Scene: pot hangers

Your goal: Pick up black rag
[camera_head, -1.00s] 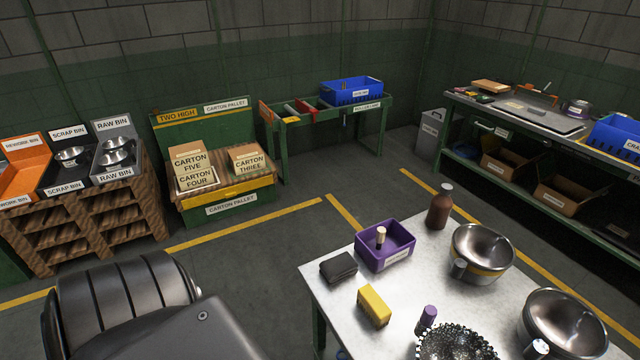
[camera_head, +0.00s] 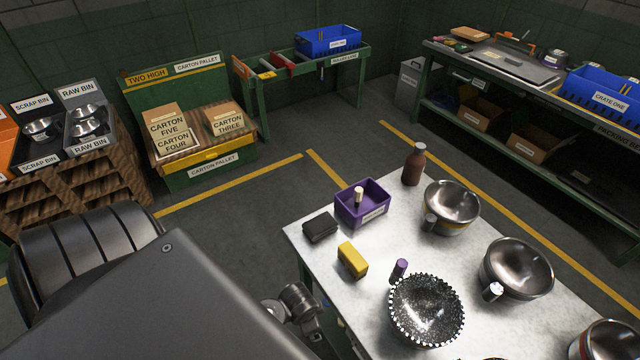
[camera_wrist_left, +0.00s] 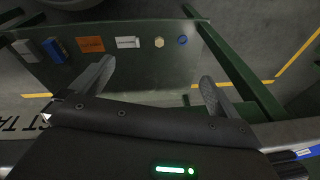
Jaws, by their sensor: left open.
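The black rag (camera_head: 320,228) is a small dark folded block lying at the left corner of the metal-topped table (camera_head: 335,285) in the head view. It sits left of the purple bin (camera_head: 362,205) and behind the yellow block (camera_head: 352,260). My left gripper (camera_wrist_left: 157,70) shows in the left wrist view with its two grey fingers spread apart and nothing between them. The rag is not seen in the wrist view, so the gripper is apart from it. My right gripper is in neither view.
Metal bowls (camera_head: 452,205), a brown bottle (camera_head: 414,165), a purple-capped marker (camera_head: 399,270) and a dark studded bowl (camera_head: 427,310) stand on the same table. In the wrist view a green panel (camera_wrist_left: 140,75) with several small coloured items lies beyond the fingers. Open floor lies left of the table.

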